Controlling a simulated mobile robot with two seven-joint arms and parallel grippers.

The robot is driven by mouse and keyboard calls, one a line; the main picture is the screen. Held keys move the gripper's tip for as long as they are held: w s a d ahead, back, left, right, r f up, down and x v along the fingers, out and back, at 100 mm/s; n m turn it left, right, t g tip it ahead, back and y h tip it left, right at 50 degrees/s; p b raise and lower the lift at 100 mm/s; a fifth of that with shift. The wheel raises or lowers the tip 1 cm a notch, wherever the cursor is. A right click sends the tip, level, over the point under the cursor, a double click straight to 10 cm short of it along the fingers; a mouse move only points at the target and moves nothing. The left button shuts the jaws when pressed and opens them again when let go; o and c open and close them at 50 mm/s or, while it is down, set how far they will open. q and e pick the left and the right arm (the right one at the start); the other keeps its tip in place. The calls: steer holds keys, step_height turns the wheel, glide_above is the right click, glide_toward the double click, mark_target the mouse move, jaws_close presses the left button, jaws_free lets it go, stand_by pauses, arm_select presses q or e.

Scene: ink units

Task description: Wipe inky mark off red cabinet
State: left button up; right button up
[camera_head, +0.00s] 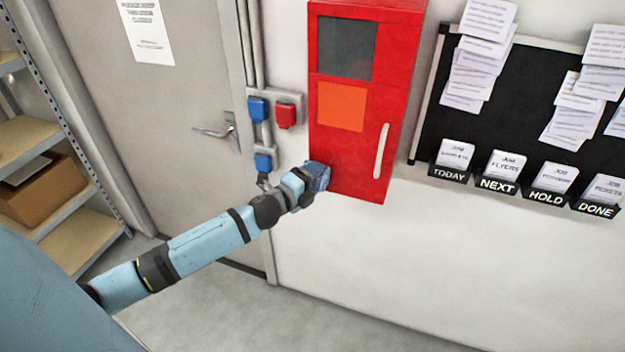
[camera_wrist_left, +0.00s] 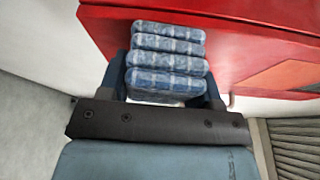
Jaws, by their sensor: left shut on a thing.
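The red cabinet (camera_head: 350,178) hangs on the wall, with a dark window, an orange panel and a pale vertical handle (camera_head: 381,150). My left gripper (camera_head: 306,180) is at its lower left corner. It is shut on a folded blue checked cloth (camera_head: 318,174). In the left wrist view the cloth (camera_wrist_left: 166,62) shows as several stacked folds between the fingers, in front of the red cabinet (camera_wrist_left: 235,45). The cloth looks close to or against the cabinet face; I cannot tell which. I make out no clear inky mark; the cloth may hide it. My right gripper is not in view.
Blue and red sockets (camera_head: 285,114) sit on the wall left of the cabinet, near my left arm. A grey door (camera_head: 180,80) with a lever handle is further left, then shelves with a cardboard box (camera_head: 45,190). A black notice board (camera_head: 530,100) hangs at right.

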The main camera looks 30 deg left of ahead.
mark_target(321, 180)
arm_select(q)
steer(key=shift+w+a, duration=0.1)
steer(key=shift+w, duration=0.2)
